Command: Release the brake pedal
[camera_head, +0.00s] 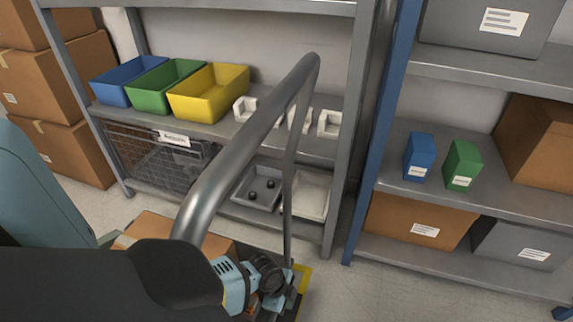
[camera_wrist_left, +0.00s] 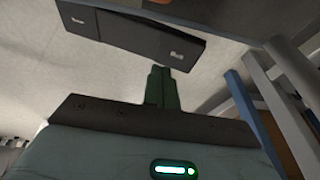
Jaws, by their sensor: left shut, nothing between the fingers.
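The brake pedal looks to be the dark bar with two small pale markings (camera_wrist_left: 130,35) in the left wrist view, over a pale floor. Its markings are too small to read. My left gripper (camera_wrist_left: 163,80) is shut and empty; its dark green fingers point at the bar's lower edge. I cannot tell whether they touch it. In the head view my left arm comes in from the lower left and its wrist is low in the middle, beside the cart's grey tubular handle (camera_head: 240,150). The pedal cannot be made out there. My right gripper is out of view.
A cardboard box (camera_head: 180,235) sits low behind the handle. A grey shelf (camera_head: 345,130) holds blue, green and yellow bins (camera_head: 210,95) and a wire basket (camera_head: 150,155). A blue-post shelf (camera_head: 400,60) stands at right. Cartons are stacked at left (camera_head: 60,80).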

